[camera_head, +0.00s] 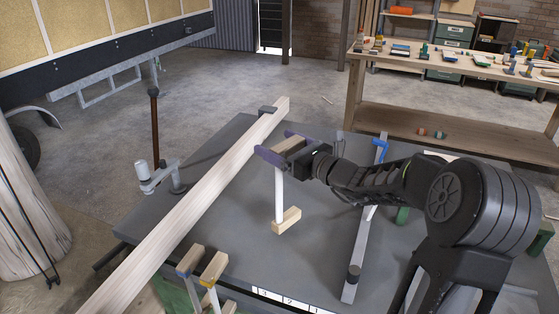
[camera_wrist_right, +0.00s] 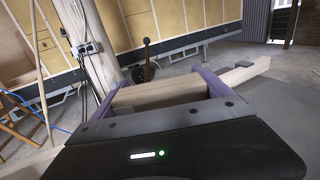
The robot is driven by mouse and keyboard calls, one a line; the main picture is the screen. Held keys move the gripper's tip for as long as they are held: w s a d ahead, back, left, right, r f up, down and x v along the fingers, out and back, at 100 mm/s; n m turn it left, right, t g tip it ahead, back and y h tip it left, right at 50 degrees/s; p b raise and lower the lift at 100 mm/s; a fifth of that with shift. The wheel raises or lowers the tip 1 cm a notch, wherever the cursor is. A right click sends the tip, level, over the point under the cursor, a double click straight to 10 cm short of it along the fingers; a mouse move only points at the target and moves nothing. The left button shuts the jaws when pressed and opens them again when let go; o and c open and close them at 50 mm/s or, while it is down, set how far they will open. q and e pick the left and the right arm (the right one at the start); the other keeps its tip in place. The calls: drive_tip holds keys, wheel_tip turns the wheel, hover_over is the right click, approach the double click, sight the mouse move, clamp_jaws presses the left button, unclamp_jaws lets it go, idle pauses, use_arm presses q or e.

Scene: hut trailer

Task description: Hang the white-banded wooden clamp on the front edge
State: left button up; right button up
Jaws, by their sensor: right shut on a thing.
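The wooden clamp with the white bar (camera_head: 279,190) hangs upright from my right gripper (camera_head: 273,143) in the head view. The purple fingers are shut on its upper wooden block, which also shows between the fingers in the right wrist view (camera_wrist_right: 160,93). Its lower wooden block (camera_head: 286,220) is over the grey tabletop (camera_head: 235,235); whether it touches is unclear. At the table's front edge are a blue-banded clamp (camera_head: 190,261) and a yellow-banded clamp (camera_head: 214,268), side by side. My left gripper is not in view.
A long pale beam (camera_head: 200,200) lies diagonally across the table, left of the held clamp. A grey bar clamp with a blue part (camera_head: 360,245) lies on the right. A numbered white strip (camera_head: 290,301) runs along the front edge. A workbench (camera_head: 450,65) stands behind.

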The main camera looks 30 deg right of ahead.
wheel_tip(320, 180, down, 4)
drive_tip(key=shift+r, duration=0.2)
idle(0.3)
drive_tip(key=shift+f, duration=0.15)
drive_tip(key=o, duration=1.9)
